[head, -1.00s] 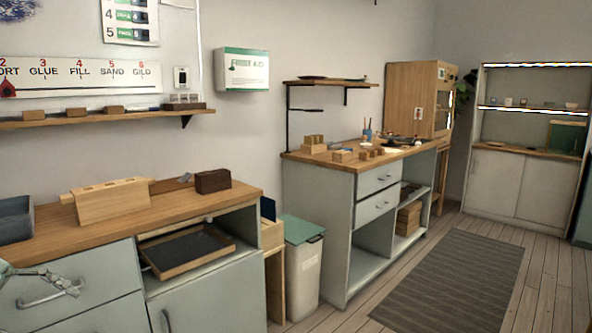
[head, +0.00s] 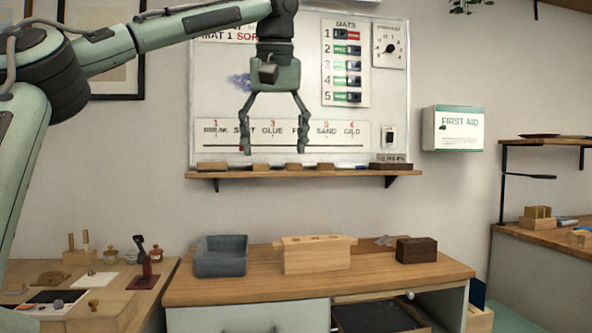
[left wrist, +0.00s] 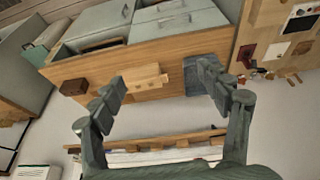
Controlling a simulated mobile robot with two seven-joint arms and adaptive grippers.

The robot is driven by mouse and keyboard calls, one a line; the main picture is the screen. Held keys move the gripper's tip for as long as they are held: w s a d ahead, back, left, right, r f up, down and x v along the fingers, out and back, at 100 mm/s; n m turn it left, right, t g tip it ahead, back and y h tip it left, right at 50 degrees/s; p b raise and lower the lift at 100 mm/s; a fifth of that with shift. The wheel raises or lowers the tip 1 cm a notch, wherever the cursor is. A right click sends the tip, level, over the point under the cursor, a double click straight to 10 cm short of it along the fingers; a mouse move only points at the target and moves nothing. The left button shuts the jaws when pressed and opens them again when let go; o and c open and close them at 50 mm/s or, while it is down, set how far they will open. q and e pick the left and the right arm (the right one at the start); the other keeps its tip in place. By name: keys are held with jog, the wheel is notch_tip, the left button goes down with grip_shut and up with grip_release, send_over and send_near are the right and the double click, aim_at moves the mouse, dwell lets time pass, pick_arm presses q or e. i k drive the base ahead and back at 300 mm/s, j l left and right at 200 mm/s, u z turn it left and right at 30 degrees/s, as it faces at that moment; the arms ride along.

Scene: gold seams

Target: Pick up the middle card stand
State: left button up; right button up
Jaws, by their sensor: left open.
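Small light-wood blocks that look like card stands sit in a row on the wall shelf (head: 350,173). They are a far-left one (head: 212,166), one left of centre (head: 261,166), a central one (head: 293,167) and a right one (head: 326,167). I cannot tell for sure which counts as the middle stand. My left gripper (head: 274,150) is open and empty, fingers pointing down, in front of the whiteboard and just above the shelf in the picture. In the left wrist view the open fingers (left wrist: 157,80) show with the shelf (left wrist: 140,143) below them. My right gripper is not in view.
A dark block (head: 390,166) is at the shelf's right end. Below, the wooden counter (head: 375,268) holds a grey bin (head: 221,257), a slotted wooden block (head: 316,255) and a dark brown box (head: 416,250). A first aid box (head: 460,128) hangs right. The wall between shelf and counter is clear.

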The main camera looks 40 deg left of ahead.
aim_at(289, 166)
jog(key=i+j, duration=0.65)
jog(key=j, duration=0.2)
jog(key=i+j, duration=0.7)
jog(key=j, duration=0.1)
